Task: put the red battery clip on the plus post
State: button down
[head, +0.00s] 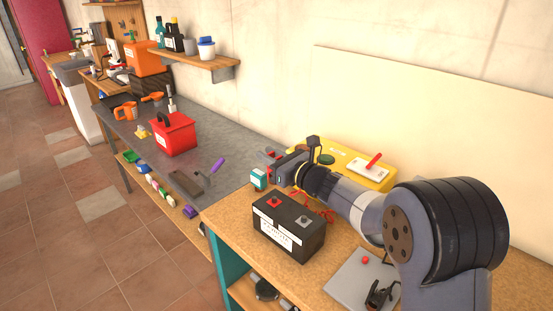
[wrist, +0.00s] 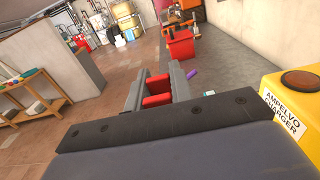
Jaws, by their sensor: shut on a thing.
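The black battery (head: 290,238) stands on the wooden bench top. A red post (head: 274,202) shows at its left and a grey post (head: 303,220) at its right; which is plus is not readable. My gripper (head: 274,162) is above and behind the battery, apart from it, pointing left. In the wrist view, its two grey fingers (wrist: 158,92) are shut on the red clip (wrist: 157,100), seen as red pieces between them. The clip's far end is hidden. A red cable (head: 325,212) lies by the battery's right side.
A yellow charger (head: 345,160) stands behind my arm; its label also shows in the wrist view (wrist: 283,118). A small teal-white box (head: 258,178) is left of the battery. A black clip (head: 380,295) lies on a grey plate (head: 350,278). A red box (head: 174,135) stands farther left.

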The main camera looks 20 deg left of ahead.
jog(key=shift+a+f, duration=0.1)
dwell(0.4)
notch_tip(320, 180, down, 5)
jog(key=b, duration=0.5)
jog(key=shift+r, duration=0.2)
jog(key=shift+b, duration=0.6)
dwell(1.1)
jog(key=shift+f+b, duration=0.35)
jog(key=shift+b, duration=0.05)
jog(key=shift+f+b, duration=1.05)
jog(key=shift+b, duration=0.1)
jog(key=c, duration=1.2)
grip_release()
jog(key=shift+o, duration=0.2)
jog(key=b+v, duration=0.1)
jog(key=v, duration=1)
